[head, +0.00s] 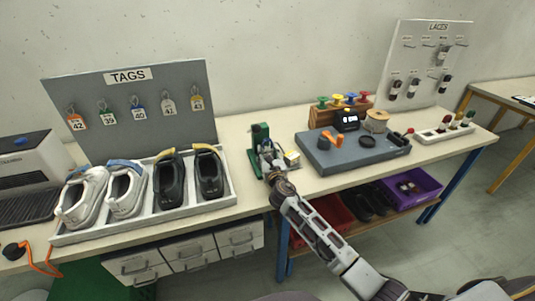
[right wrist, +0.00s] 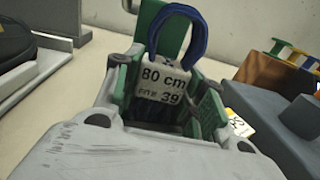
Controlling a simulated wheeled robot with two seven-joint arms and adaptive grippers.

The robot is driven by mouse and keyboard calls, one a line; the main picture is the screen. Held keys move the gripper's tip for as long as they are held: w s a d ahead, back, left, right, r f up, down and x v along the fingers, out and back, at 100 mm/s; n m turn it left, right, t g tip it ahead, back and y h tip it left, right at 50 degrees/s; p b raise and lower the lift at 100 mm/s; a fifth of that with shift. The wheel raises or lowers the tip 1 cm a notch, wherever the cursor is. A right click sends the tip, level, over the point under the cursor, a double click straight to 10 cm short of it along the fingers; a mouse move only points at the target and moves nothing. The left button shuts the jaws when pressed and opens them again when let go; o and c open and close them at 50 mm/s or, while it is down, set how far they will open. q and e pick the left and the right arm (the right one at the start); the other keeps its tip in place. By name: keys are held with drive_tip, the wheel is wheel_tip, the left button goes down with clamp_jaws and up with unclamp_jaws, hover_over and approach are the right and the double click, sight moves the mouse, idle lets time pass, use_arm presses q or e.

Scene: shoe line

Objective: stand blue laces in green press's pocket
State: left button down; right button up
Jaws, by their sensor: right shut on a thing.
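The green press (head: 260,136) stands on the bench between the shoe tray and the grey mat. Its upright green plate also shows in the right wrist view (right wrist: 150,28). My right gripper (head: 268,168) is at the front of the press and covers its lower part. In the right wrist view, the gripper (right wrist: 163,100) is shut on the blue laces (right wrist: 186,14), whose loop stands up above a white "80 cm, for 39" label. The lower end of the laces and the pocket are hidden, so I cannot tell whether they touch. My left gripper is out of view.
A tray (head: 150,226) with several shoes stands left of the press, below the TAGS board (head: 130,104). A small yellow-and-white block (head: 292,158) is close on the gripper's right. The raised grey mat (head: 340,160) with tools lies further right. The LACES board (head: 425,65) stands behind.

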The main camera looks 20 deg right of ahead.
drive_tip(key=o, duration=0.9)
drive_tip(key=shift+o, duration=0.4)
drive_tip(key=shift+s, duration=0.3)
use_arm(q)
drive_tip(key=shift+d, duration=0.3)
use_arm(e)
drive_tip(key=shift+s+a, duration=0.15)
drive_tip(key=shift+s, duration=1.75)
drive_tip(key=shift+s+a, duration=0.15)
drive_tip(key=shift+s, duration=1.75)
drive_tip(key=shift+s+a, duration=0.15)
drive_tip(key=shift+s, duration=1.75)
